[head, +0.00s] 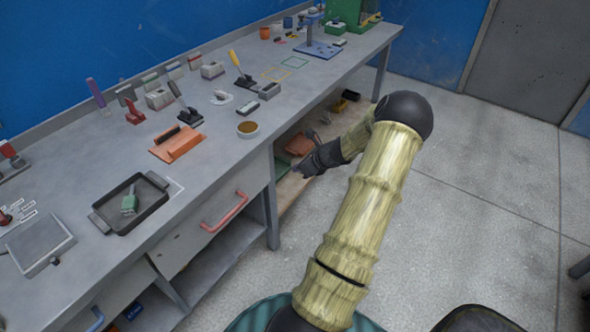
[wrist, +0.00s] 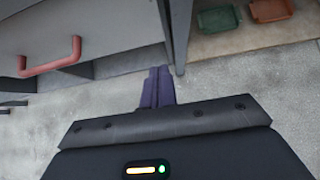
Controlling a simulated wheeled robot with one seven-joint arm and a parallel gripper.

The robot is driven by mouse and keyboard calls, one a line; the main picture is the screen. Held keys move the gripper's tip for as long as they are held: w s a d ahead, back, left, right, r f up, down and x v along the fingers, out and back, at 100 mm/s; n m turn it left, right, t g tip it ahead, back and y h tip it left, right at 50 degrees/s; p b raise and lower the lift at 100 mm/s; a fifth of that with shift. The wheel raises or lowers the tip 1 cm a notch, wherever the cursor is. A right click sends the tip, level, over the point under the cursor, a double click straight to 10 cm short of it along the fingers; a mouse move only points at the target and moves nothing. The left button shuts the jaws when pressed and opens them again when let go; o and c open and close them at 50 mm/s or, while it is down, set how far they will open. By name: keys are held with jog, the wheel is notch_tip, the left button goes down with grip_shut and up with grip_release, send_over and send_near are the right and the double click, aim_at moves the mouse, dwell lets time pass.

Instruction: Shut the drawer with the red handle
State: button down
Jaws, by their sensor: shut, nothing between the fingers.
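The drawer (head: 190,240) with the red handle (head: 226,211) is in the grey workbench, below its top, at the lower left of the head view. Its front (wrist: 100,22) and red handle (wrist: 50,62) also show at the upper left of the wrist view. I cannot tell how far the drawer stands out. My gripper (head: 300,171) is shut and empty, to the right of the drawer and apart from it, near the bench leg. In the wrist view its fingers (wrist: 157,88) are together, pointing toward the foot of that leg, with floor around them.
The bench leg (head: 271,200) stands between the drawer and a low shelf (head: 292,188) holding bins, a green bin (wrist: 217,20) and a reddish one (wrist: 271,10).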

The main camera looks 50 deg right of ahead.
jog(key=n+t+y+b, duration=0.1)
jog(key=t+y+b, duration=0.35)
jog(key=b, duration=0.25)
send_near(250, 186)
jog(key=s+a+f, duration=0.2)
jog(key=s, duration=0.4)
jog(key=t+h, duration=0.1)
jog(key=s+t+h+b, duration=0.1)
jog(key=t, duration=0.1)
jog(key=s+m+t+h+b, duration=0.1)
jog(key=shift+s+d+f, duration=0.1)
jog(key=shift+d+f, duration=0.3)
jog(key=w, duration=0.4)
jog(key=w+a, duration=0.1)
jog(key=w, duration=0.4)
jog(key=w+b, duration=0.1)
jog(key=w, duration=0.4)
jog(key=shift+a, duration=0.4)
